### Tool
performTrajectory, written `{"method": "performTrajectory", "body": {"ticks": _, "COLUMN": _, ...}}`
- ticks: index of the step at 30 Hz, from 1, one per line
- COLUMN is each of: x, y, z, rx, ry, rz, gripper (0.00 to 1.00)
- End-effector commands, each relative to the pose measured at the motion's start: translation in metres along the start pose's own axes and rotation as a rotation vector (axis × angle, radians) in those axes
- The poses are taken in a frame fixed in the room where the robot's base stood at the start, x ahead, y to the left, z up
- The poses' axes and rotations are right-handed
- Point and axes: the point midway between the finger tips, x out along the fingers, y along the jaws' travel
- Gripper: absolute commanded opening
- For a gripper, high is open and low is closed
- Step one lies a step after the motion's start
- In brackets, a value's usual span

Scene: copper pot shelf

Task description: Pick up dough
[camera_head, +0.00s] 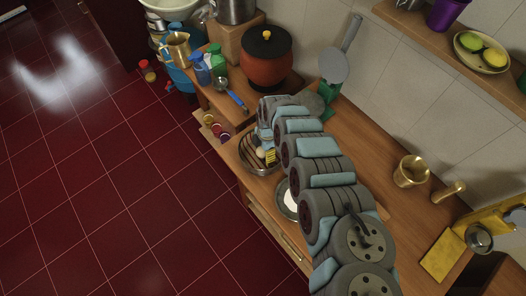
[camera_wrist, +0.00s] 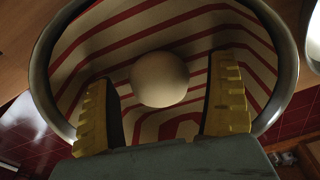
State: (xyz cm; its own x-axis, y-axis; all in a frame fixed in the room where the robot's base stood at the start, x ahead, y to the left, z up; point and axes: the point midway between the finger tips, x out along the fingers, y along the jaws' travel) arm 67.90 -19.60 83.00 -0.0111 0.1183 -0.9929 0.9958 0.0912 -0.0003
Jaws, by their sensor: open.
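The dough (camera_wrist: 160,79) is a pale round ball in the wrist view. It rests in a round metal-rimmed bowl (camera_wrist: 43,75) lined with cream and red stripes. My gripper (camera_wrist: 165,95) is open, with its yellow ridged fingers on the left and right of the dough. A gap shows between the ball and each finger. In the head view the bowl (camera_head: 246,163) sits at the counter's front edge, with the dough (camera_head: 261,153) small inside it. My gripper (camera_head: 267,150) reaches down into the bowl there, partly hidden by my arm.
A red-brown pot with a black lid (camera_head: 267,58) stands on the counter behind the bowl. A brass mortar (camera_head: 411,171) stands to the right. Small jars (camera_head: 216,128) sit left of the bowl.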

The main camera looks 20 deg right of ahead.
Motion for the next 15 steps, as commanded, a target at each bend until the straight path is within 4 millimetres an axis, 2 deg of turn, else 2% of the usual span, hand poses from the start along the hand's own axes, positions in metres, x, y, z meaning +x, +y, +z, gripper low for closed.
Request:
{"method": "performTrajectory", "body": {"ticks": 8, "x": 0.0009, "y": 0.0000, "z": 0.0000, "rx": 0.000, "ry": 0.000, "rz": 0.000, "gripper": 0.87}}
{"method": "performTrajectory", "body": {"ticks": 15, "x": 0.0009, "y": -0.0001, "z": -0.0001, "rx": 0.000, "ry": 0.000, "rz": 0.000, "gripper": 0.20}}
